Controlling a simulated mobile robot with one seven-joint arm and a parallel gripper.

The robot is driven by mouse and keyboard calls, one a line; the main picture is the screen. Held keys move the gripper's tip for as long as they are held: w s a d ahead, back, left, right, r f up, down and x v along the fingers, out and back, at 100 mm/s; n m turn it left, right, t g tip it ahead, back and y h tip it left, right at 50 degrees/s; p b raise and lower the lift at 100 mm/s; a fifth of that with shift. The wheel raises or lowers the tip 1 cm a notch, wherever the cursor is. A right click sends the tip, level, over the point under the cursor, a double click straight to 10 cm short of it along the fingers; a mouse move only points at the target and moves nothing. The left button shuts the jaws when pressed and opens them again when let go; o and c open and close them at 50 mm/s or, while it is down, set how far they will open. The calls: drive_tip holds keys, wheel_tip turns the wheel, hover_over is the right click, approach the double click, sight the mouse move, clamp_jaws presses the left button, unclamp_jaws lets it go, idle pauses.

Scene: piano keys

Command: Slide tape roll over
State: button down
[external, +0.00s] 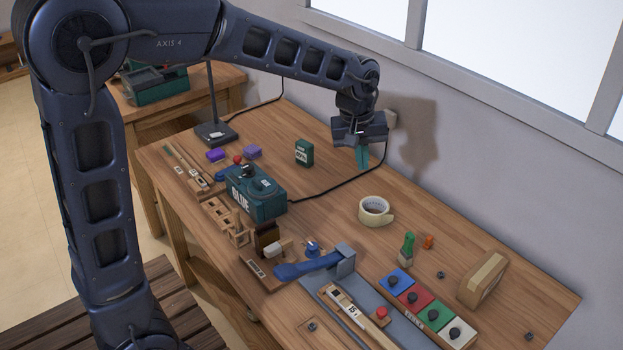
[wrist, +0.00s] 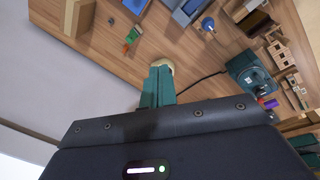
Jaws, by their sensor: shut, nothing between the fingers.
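The cream tape roll (external: 364,219) lies flat on the wooden workbench, right of its middle, with its hole facing up. My gripper (external: 362,165) is above the bench near the back wall, behind and slightly left of the roll and apart from it. Its teal fingers point down, shut and empty. In the wrist view the fingers (wrist: 160,72) cover most of the tape roll (wrist: 166,64); only its top edge shows beyond their tips.
A blue-handled tool (external: 305,267) is in front. Bare wood surrounds the roll.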

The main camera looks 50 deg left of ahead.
drive_tip(key=w+a+f+n+g, duration=0.2)
drive_tip(key=w+f+n, duration=0.6)
drive_tip(key=w+f, duration=1.35)
drive_tip(key=f, duration=0.3)
drive_tip(key=s+f, duration=0.1)
drive_tip(key=f, duration=0.6)
drive_tip(key=shift+s+a+f, duration=0.2)
drive_tip(key=shift+s+f, duration=0.1)
drive_tip(key=shift+f, duration=0.05)
drive_tip(key=a, duration=0.2)
drive_tip(key=shift+a+f, duration=0.25)
drive_tip(key=shift+a, duration=0.75)
drive_tip(key=a, duration=2)
drive_tip(key=shift+a, duration=0.25)
drive_tip(key=shift+d, duration=0.1)
